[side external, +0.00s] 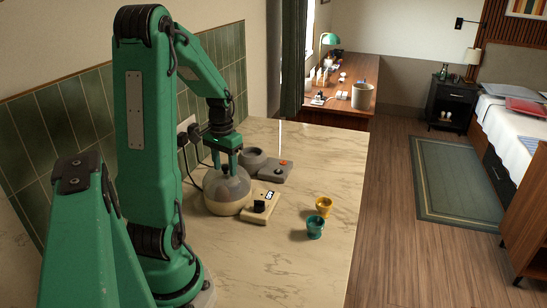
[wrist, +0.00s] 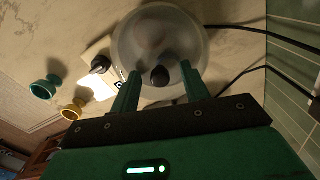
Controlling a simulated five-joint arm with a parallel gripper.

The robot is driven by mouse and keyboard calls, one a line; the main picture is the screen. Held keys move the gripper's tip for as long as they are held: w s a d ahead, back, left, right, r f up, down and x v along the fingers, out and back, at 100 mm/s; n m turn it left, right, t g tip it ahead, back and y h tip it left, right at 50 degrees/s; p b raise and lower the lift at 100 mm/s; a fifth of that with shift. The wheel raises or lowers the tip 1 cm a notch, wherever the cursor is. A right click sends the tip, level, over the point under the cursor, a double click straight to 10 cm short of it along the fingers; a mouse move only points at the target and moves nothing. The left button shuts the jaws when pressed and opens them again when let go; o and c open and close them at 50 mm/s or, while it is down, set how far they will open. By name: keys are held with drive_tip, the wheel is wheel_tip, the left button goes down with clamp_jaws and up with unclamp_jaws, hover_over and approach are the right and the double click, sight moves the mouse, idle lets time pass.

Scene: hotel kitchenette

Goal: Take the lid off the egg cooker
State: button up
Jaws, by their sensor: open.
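The egg cooker (side external: 225,206) stands on the marble counter, a rounded cream body with a smoky see-through lid (side external: 236,184) on it. In the wrist view the lid (wrist: 190,35) is a pale round dome with a dark knob (wrist: 160,76) at its centre. My gripper (side external: 227,168) points down over the lid and is open. In the wrist view its two green fingers (wrist: 160,72) stand on either side of the knob, with gaps visible. Whether the fingertips touch the lid is unclear. The fingers partly hide the knob in the side view.
A cream control block (side external: 261,207) with a black dial sits at the cooker's right. Behind is a grey device (side external: 276,171) with a red button. A yellow egg cup (side external: 324,206) and a teal one (side external: 315,228) stand to the right. The tiled wall and cords are at left.

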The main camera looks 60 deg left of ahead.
sight(225, 166)
drive_tip(key=shift+c, duration=0.3)
clamp_jaws()
drive_tip(key=shift+r, duration=0.1)
drive_tip(key=shift+r, duration=0.4)
wheel_tip(225, 166, up, 3)
drive_tip(key=shift+r, duration=0.1)
drive_tip(key=w+d+r, duration=0.4)
drive_tip(key=d+r, duration=0.3)
drive_tip(key=d, duration=0.4)
drive_tip(key=shift+w, duration=0.1)
